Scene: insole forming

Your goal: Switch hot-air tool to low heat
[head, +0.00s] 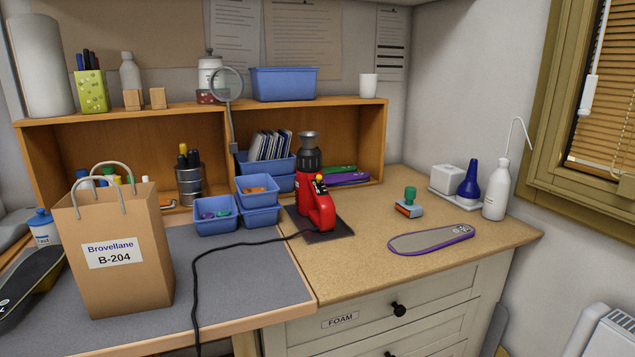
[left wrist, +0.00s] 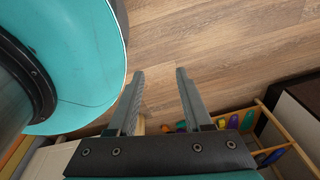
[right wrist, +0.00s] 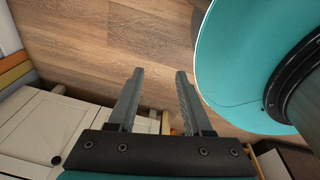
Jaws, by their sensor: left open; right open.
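The red hot-air tool (head: 320,207) stands upright on a dark square pad (head: 325,232) on the cork-coloured bench top. Its dark nozzle (head: 308,150) points up, and a small yellow-orange knob or switch (head: 320,181) sits at the top of its handle. The switch position is too small to read. A black cord (head: 220,246) runs from it over the grey mat. My left gripper (left wrist: 159,72) is open and empty above the wooden floor. My right gripper (right wrist: 159,72) is also open and empty above the floor. Neither gripper shows in the head view.
A paper bag (head: 117,250) stands at the left front. Blue bins (head: 216,222) are left of the tool. A purple-edged insole (head: 430,240), a green-handled stamp (head: 409,205) and a white wash bottle (head: 496,190) are to the right. The bench front before the tool is clear.

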